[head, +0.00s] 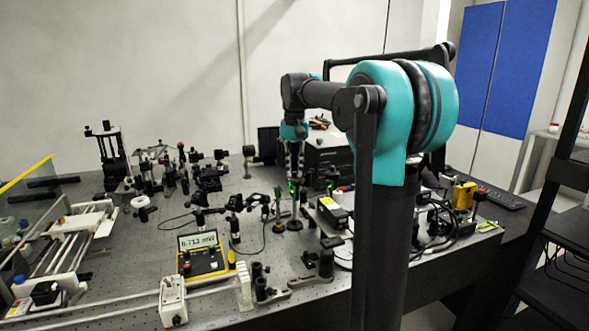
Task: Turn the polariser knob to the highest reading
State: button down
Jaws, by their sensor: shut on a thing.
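My gripper (294,180) points down over the middle of the bench, with its fingers close together on the polariser knob. The knob is small and mostly hidden between the fingers; green shows at the fingertips. A dark post on a round base (294,224) stands below the fingers. The yellow and black power meter (203,262) stands in front and to the left. Its raised display (198,242) seems to read about 0.712, with a unit too small to be sure of.
Optics on posts (232,203) stand close to the left of my gripper. A yellow-labelled box (332,213) is close on the right, and a black box (328,157) stands behind. White rails (75,245) lie at the left. Cables cross the crowded bench (120,290).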

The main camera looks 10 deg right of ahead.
aim_at(295, 172)
dwell(0.4)
jog(key=c, duration=1.5)
grip_release()
jog(key=shift+o, duration=0.2)
notch_tip(295, 172, up, 12)
